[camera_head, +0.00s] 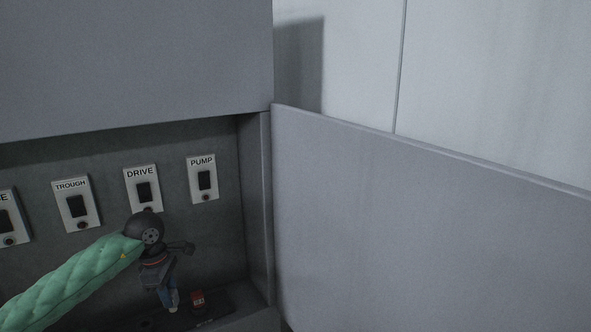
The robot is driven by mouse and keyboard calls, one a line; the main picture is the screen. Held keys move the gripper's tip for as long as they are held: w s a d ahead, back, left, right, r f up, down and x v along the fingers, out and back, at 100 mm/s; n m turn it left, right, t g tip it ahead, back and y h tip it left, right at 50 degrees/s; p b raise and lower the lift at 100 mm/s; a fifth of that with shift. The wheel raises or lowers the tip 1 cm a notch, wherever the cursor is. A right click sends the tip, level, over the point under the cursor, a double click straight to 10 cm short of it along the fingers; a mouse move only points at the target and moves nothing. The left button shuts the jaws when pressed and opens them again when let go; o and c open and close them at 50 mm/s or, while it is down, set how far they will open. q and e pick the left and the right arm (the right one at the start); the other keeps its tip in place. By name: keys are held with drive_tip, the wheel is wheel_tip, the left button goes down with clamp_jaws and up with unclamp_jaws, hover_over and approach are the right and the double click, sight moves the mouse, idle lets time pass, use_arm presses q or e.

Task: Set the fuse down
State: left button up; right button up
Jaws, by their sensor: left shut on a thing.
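My left gripper (170,288) hangs low inside the open grey cabinet, fingers pointing down. It is shut on a small blue and pale thing, taken as the fuse (173,297). The fingers partly hide it, and I cannot tell whether its lower end touches the cabinet floor. A small red fuse-like block (198,299) stands just right of the fingertips on a dark base (222,305) at the cabinet's bottom. My right gripper is not in view.
The back wall carries labelled switch plates: TROUGH (63,214), DRIVE (131,195) and PUMP (202,189), plus a cut-off one at left. The cabinet's right side wall (259,205) is close to the gripper. A large open door panel (420,230) extends right.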

use_arm(q)
drive_tip(key=m, duration=0.2)
drive_tip(key=shift+m, duration=0.4)
drive_tip(key=m, duration=0.3)
drive_tip(key=f+m, duration=0.1)
drive_tip(key=shift+s+d+f+g, duration=0.1)
drive_tip(key=shift+s+d+g, duration=0.3)
drive_tip(key=s+d+f+m+y, duration=0.1)
drive_tip(key=s+d+f+m, duration=0.5)
drive_tip(key=d+f+m, duration=0.3)
drive_tip(key=shift+s+d+f+m+g, duration=0.3)
drive_tip(key=shift+s+d+m, duration=0.1)
drive_tip(key=shift+d+m, duration=0.9)
drive_tip(key=shift+a+r, duration=0.1)
